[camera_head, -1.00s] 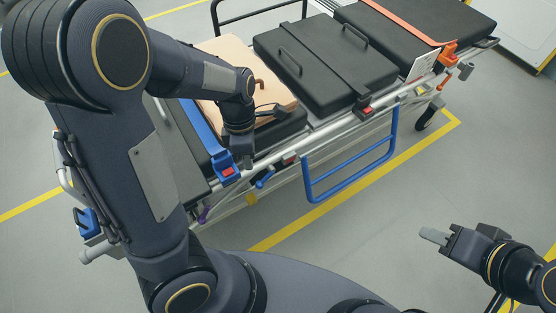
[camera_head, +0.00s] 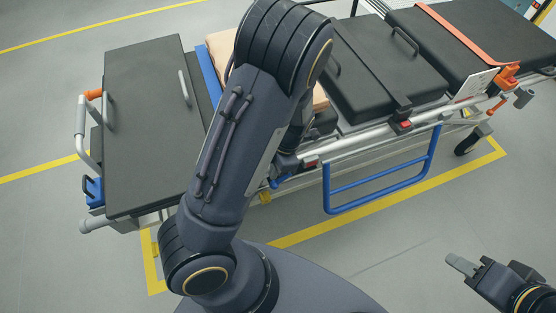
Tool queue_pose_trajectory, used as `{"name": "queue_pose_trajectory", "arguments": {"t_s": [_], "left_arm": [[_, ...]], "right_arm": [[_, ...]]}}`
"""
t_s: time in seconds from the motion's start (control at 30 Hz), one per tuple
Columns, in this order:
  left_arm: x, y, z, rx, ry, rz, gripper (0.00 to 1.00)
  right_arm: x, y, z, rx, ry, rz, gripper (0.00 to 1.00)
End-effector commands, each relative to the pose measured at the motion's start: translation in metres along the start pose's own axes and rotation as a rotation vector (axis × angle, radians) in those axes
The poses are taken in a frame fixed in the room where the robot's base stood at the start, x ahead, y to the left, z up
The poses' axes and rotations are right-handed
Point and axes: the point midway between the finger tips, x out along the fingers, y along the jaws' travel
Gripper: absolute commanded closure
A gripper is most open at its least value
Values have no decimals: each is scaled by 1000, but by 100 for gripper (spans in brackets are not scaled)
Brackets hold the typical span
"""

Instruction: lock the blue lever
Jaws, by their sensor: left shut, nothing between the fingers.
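A small blue lever (camera_head: 279,182) shows under the stretcher's near side rail, just right of my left forearm. My forearm hides part of it, so its angle is unclear. My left gripper (camera_head: 288,162) is at the rail close above the lever, mostly hidden behind my own arm. It is shut with nothing held; I cannot tell whether it touches the lever. My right gripper (camera_head: 462,264) is over bare floor at the lower right, away from the stretcher and empty. Its finger gap cannot be made out.
The stretcher carries black pads (camera_head: 150,120) and an orange strap (camera_head: 455,36). A blue tubular side frame (camera_head: 385,187) hangs from its near side, right of the lever. A blue block (camera_head: 94,190) is at its left end. Floor in front is clear, with yellow lines.

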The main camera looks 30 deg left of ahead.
Motion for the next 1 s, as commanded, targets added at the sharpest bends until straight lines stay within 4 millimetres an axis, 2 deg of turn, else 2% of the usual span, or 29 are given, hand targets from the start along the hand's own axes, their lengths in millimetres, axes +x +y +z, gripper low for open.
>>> {"name": "queue_pose_trajectory", "arguments": {"t_s": [0.03,0.2,0.67,0.93,1.0], "left_arm": [[10,0,3,0,1,-1,100],[23,-1,8,1,0,0,100],[27,-1,9,1,-13,-2,100],[42,-1,12,0,-249,-6,100],[42,-1,12,4,-282,-2,100]], "right_arm": [[4,2,2,0,0,0,64],[6,3,3,0,0,0,64],[8,3,4,0,0,0,64],[28,13,14,0,0,0,64],[27,12,14,0,-1,0,64]]}}
